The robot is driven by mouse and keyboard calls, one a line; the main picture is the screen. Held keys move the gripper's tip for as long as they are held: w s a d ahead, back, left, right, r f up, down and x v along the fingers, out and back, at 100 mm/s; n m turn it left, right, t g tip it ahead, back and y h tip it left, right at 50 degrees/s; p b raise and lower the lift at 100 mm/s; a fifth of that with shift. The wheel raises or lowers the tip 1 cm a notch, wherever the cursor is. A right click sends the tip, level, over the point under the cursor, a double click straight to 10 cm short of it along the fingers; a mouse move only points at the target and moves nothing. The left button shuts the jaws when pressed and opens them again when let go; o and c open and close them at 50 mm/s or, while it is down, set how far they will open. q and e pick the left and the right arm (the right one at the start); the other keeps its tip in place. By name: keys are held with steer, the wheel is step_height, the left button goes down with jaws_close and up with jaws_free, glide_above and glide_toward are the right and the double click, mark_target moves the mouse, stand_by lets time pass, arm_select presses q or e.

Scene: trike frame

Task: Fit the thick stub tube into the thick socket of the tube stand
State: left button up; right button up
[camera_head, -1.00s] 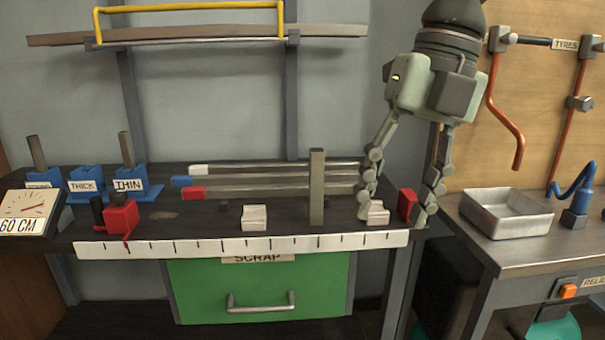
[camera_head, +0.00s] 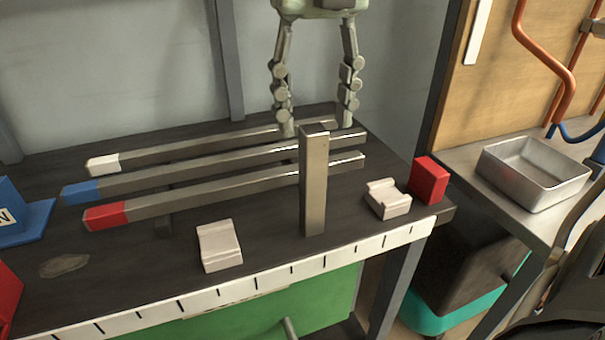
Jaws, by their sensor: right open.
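A thick grey square stub tube (camera_head: 313,185) stands upright on the dark bench, near its front edge. My right gripper (camera_head: 317,129) comes down from above, open and empty. Its two fingers show on either side of the stub tube's top; their tips appear behind it, near the lying tubes, and the exact depth gap is hard to tell. The blue tube stand (camera_head: 25,222) is cut off at the left edge; only its corner with part of a label shows. Its thick socket is out of view. My left gripper is not in view.
Three long tubes with white (camera_head: 104,163), blue (camera_head: 82,191) and red (camera_head: 106,215) ends lie behind the stub tube. Pale notched blocks (camera_head: 219,246) (camera_head: 387,199) and a red block (camera_head: 430,180) are nearby. A metal tray (camera_head: 533,172) stands on the right bench.

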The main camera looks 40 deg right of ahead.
mark_target(313, 152)
step_height(313, 152, down, 6)
steer(key=shift+a+f, duration=0.1)
jaws_close()
stand_by(0.5)
